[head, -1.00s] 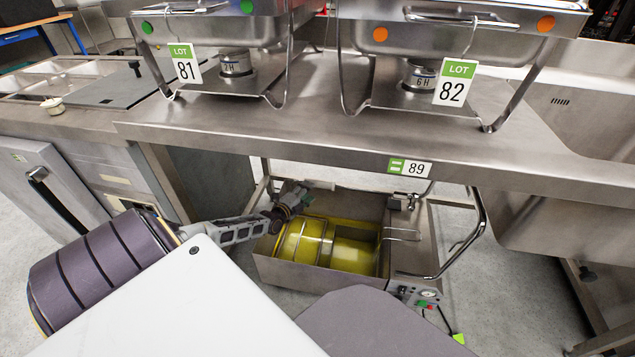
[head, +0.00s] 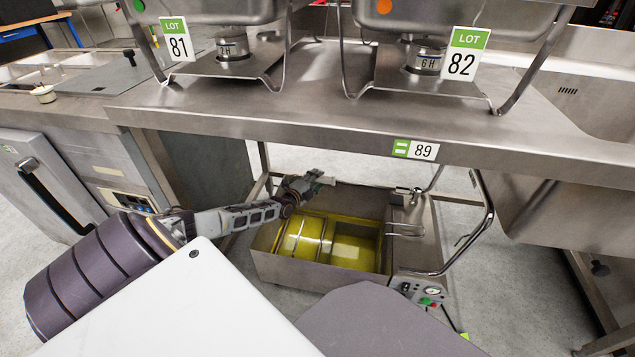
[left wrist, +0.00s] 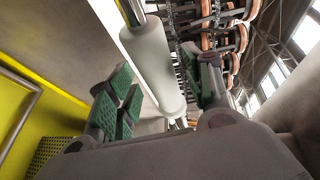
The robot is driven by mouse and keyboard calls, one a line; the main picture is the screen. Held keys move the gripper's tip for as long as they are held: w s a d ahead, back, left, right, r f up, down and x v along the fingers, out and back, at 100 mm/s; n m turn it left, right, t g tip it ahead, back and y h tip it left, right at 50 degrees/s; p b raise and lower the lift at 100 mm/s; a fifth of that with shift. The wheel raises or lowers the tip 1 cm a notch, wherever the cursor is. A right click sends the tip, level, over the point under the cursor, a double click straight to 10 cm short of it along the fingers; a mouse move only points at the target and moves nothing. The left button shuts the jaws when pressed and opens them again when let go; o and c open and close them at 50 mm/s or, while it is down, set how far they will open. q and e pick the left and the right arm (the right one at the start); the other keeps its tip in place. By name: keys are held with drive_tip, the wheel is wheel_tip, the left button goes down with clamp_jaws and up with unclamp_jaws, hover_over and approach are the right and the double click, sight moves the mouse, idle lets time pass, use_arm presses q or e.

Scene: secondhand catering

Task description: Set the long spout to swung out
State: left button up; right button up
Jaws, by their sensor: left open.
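My left gripper (head: 312,184) is at the back left rim of the open steel tank with a yellow interior (head: 262,262), under the counter. In the left wrist view my left gripper (left wrist: 165,90) is open, its green-padded fingers on either side of a pale cylinder (left wrist: 152,60) with a bright metal end. This may be the spout's grip; I cannot tell whether the fingers touch it. In the head view the gripper hides most of that place. A long bent metal tube (head: 491,212) stands at the tank's right; I cannot tell if it is the spout. My right gripper is out of view.
The steel counter (head: 280,125) overhangs the tank and carries chafing dishes with lot tags. A control box with a gauge (head: 425,293) is at the tank's front right. A sink (head: 590,110) is at the right. Floor is open left of the tank.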

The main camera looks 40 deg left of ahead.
use_arm(q)
drive_tip(key=shift+w+a+f+b, duration=0.15)
drive_tip(key=shift+w+b, duration=0.25)
drive_tip(key=shift+w, duration=0.25)
clamp_jaws()
